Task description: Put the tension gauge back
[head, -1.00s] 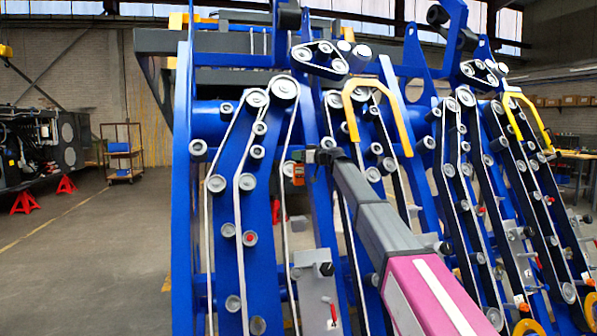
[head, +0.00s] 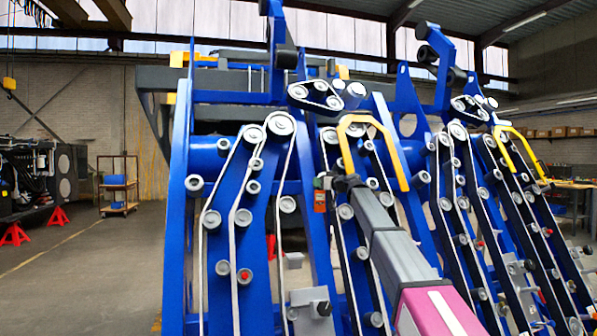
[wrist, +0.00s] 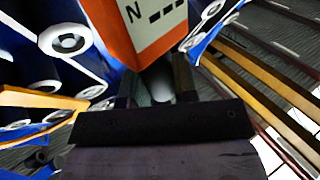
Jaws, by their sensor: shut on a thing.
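The tension gauge (head: 320,201) is a small orange and dark device, held at the end of my arm in front of the blue chassis. In the wrist view the gauge (wrist: 152,30) shows large and close, with an orange edge and a pale face reading "N" and dashes. My gripper (head: 323,184) is shut on it. In the wrist view my gripper (wrist: 160,85) meets the gauge's lower end, and its fingers are partly hidden in shadow. No holder for the gauge can be made out.
The blue chassis (head: 175,230) with belts and pulleys fills the middle and right. A curved yellow bar (head: 397,160) stands close by my gripper. A cart (head: 118,184) stands on open floor at the left. A bench (head: 572,187) is at the far right.

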